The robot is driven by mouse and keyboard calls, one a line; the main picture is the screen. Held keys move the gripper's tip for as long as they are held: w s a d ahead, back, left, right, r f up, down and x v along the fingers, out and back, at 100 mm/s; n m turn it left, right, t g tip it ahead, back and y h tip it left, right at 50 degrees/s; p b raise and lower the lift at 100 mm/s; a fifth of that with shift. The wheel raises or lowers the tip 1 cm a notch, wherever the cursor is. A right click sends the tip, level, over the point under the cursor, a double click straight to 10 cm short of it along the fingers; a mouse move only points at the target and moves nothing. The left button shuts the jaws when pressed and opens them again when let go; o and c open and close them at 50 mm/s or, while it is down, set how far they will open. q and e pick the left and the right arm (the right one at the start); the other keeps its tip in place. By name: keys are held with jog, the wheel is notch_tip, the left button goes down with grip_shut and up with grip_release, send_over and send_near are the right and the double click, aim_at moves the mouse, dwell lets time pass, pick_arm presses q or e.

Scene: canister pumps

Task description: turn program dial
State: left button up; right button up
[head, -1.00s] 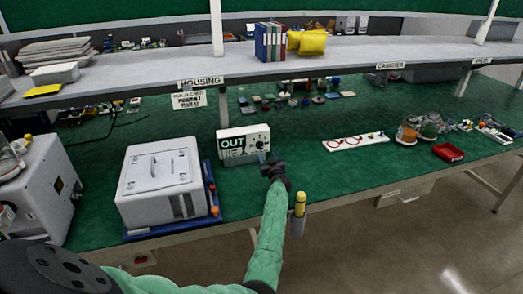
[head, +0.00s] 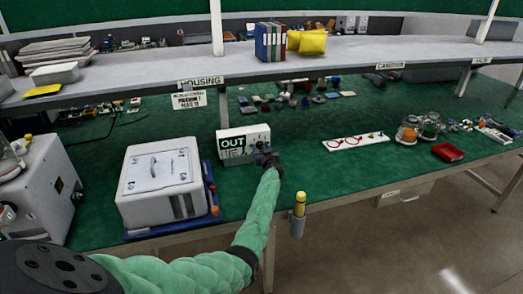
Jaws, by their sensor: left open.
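A white box marked OUT (head: 236,139) stands on the green bench, with its printed front facing me. In the earlier view its right front shows a dark round dial; now my left gripper covers that part, so the dial is hidden. My left gripper (head: 264,153) is open, in front of the box's right half. I cannot tell whether its fingers touch the dial. My right gripper is not in view.
A white lidded case (head: 160,182) sits on a blue tray left of the box. A grey machine (head: 45,190) stands at far left. A yellow-topped holder (head: 299,205) hangs at the front edge.

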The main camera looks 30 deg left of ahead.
pick_arm(q)
jog(key=c, duration=1)
jog(key=shift+o, duration=0.2)
